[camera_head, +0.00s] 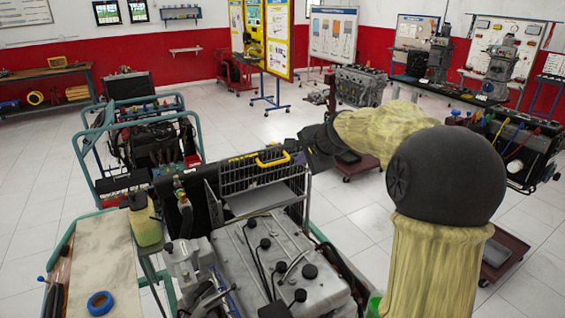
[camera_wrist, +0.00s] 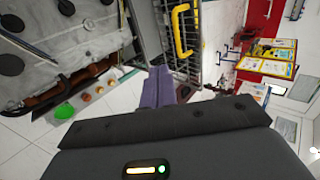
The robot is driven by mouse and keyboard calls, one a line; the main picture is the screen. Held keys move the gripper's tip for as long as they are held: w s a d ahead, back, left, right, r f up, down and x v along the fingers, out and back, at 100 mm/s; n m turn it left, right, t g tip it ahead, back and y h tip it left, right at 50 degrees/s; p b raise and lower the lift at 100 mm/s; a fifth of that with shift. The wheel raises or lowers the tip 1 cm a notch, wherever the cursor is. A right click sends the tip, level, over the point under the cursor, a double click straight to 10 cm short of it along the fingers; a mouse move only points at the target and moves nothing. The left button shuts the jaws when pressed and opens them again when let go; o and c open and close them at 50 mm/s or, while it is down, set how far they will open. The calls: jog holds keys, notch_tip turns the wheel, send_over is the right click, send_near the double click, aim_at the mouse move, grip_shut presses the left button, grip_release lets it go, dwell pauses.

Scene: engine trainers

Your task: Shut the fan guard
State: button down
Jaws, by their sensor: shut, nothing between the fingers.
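The fan guard (camera_head: 240,186) is a dark wire grille with a yellow handle (camera_head: 272,158) along its top edge, standing at the far end of the grey engine (camera_head: 275,262). I cannot tell how far it is open. In the wrist view the grille (camera_wrist: 188,62) and its yellow handle (camera_wrist: 179,32) lie beyond my fingers. My gripper (camera_head: 299,158) is just right of the handle in the head view. Its purple fingers (camera_wrist: 165,82) are together and empty. Whether they touch the grille is unclear.
A bench with a blue tape roll (camera_head: 100,303) stands at the left. A green-framed trainer (camera_head: 150,140) is behind the guard. A low red trolley (camera_head: 503,252) is at the right. White tiled floor is free between the trainers.

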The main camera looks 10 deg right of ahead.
jog(key=w+r+p+x, duration=0.1)
jog(key=p+x, duration=0.5)
jog(key=x, duration=0.7)
jog(key=shift+w+a+r, duration=0.35)
jog(key=shift+w+r, duration=0.05)
jog(key=shift+r, duration=0.1)
